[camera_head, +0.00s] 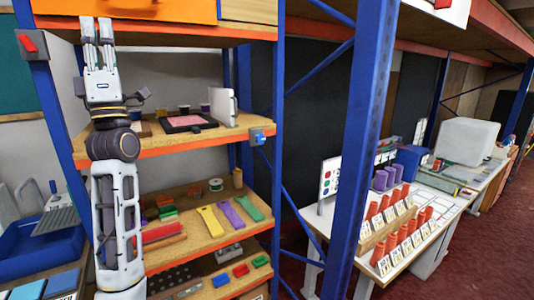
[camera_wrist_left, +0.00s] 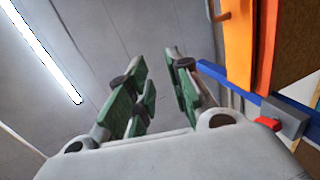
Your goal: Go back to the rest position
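My left gripper (camera_head: 98,38) points straight up at the left of the head view, in front of the shelf rack. Its arm stands upright below it. In the left wrist view the two green-padded fingers (camera_wrist_left: 158,95) are apart with nothing between them. My right gripper is not identifiable in either view.
A blue-post rack (camera_head: 359,130) with orange-edged shelves stands close behind my left arm. Its shelves hold a white upright panel (camera_head: 223,106) and coloured pieces. A white table (camera_head: 420,238) with orange cones stands right. Red floor (camera_head: 480,250) is clear at far right.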

